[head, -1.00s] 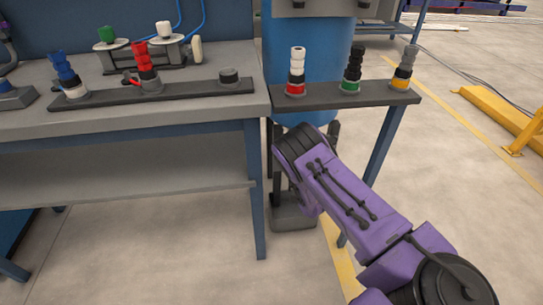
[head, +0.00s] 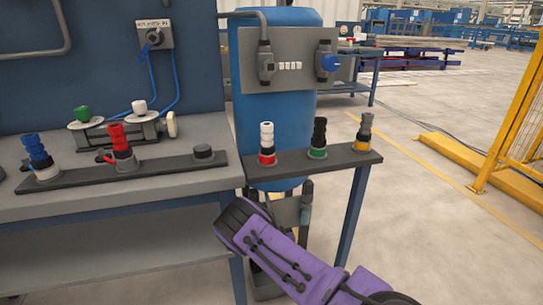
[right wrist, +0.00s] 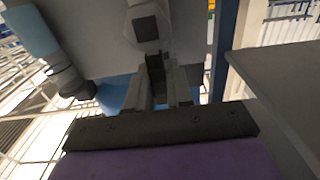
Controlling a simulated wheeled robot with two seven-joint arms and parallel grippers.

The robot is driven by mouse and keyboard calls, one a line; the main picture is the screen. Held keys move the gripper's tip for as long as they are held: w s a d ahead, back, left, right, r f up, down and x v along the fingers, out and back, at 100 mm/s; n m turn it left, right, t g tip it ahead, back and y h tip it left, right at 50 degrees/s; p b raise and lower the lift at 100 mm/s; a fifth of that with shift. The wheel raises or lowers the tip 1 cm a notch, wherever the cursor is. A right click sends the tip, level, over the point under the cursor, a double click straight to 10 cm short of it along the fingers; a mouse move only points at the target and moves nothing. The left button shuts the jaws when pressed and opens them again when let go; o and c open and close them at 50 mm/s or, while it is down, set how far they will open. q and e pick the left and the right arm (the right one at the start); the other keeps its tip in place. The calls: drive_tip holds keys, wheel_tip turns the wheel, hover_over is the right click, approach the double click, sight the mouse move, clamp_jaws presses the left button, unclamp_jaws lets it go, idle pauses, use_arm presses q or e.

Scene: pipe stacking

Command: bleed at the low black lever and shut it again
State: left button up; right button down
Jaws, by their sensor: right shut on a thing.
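My right arm comes in from the bottom right in the head view, its wrist in front of the lower part of the blue tank (head: 272,95). Its fingers and the low lever are hidden there behind the wrist. In the right wrist view my right gripper (right wrist: 162,92) is shut on the black lever (right wrist: 155,64), which shows as a narrow dark piece between the fingers. A grey fitting with a dark square face (right wrist: 146,28) sits just above it. How far the lever is turned is hard to tell. My left gripper is not in view.
A narrow dark shelf (head: 335,164) beside the tank carries stacked white-red, black-green and grey-yellow fittings. The workbench (head: 190,184) on the left holds blue and red stacks. A grey panel (head: 288,85) with a blue knob is on the tank. A yellow fence stands right.

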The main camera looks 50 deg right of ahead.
drive_tip(key=c, duration=1.1)
unclamp_jaws()
drive_tip(key=p+v, duration=0.2)
drive_tip(key=v, duration=0.8)
drive_tip(key=shift+s+a, duration=0.2)
drive_tip(key=shift+s, duration=0.05)
